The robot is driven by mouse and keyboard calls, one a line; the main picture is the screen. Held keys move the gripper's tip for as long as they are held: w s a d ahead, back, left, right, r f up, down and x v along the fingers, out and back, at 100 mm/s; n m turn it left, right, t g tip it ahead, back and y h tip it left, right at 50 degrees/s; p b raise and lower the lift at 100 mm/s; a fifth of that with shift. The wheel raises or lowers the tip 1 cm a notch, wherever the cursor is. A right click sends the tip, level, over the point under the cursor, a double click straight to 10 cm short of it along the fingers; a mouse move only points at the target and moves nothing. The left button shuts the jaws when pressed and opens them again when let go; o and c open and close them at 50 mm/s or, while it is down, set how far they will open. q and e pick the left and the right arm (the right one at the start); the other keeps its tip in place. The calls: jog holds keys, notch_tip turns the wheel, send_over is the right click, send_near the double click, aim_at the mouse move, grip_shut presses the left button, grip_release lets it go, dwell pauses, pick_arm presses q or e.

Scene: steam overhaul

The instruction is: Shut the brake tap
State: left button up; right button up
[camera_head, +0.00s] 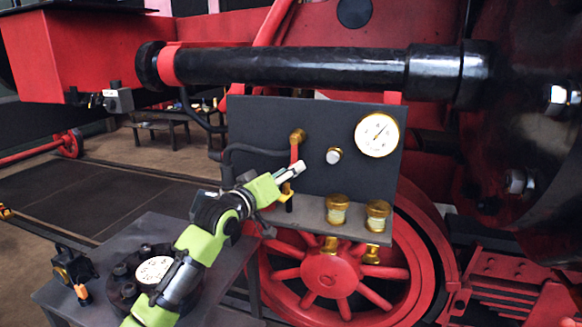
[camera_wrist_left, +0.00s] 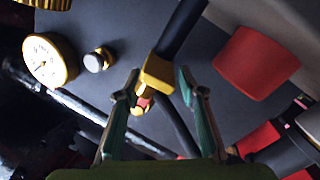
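The brake tap (camera_head: 297,137) has a brass body on the dark upright panel (camera_head: 245,125). Its red lever hangs down and ends in a yellow collar and a black grip. My left gripper (camera_head: 290,172) is in front of the lever, between the brass body and the grip. In the left wrist view the open fingers of my left gripper (camera_wrist_left: 158,95) stand on either side of the lever's yellow collar (camera_wrist_left: 155,73), with gaps visible. The black grip (camera_wrist_left: 183,28) runs away from them. My left arm and gripper hide part of the lever in the head view. My right gripper is not in view.
A white gauge (camera_head: 377,134) and a pale knob (camera_head: 333,156) are on the panel, right of the tap. Two brass-capped cups (camera_head: 338,209) (camera_head: 378,215) stand on the ledge below. A low table (camera_head: 225,270) with a round gauge fitting is under my arm. A black hose curves left of the tap.

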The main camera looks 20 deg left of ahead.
pick_arm(q)
jog(key=shift+w+d, duration=0.2)
jog(key=shift+w, duration=0.5)
grip_shut()
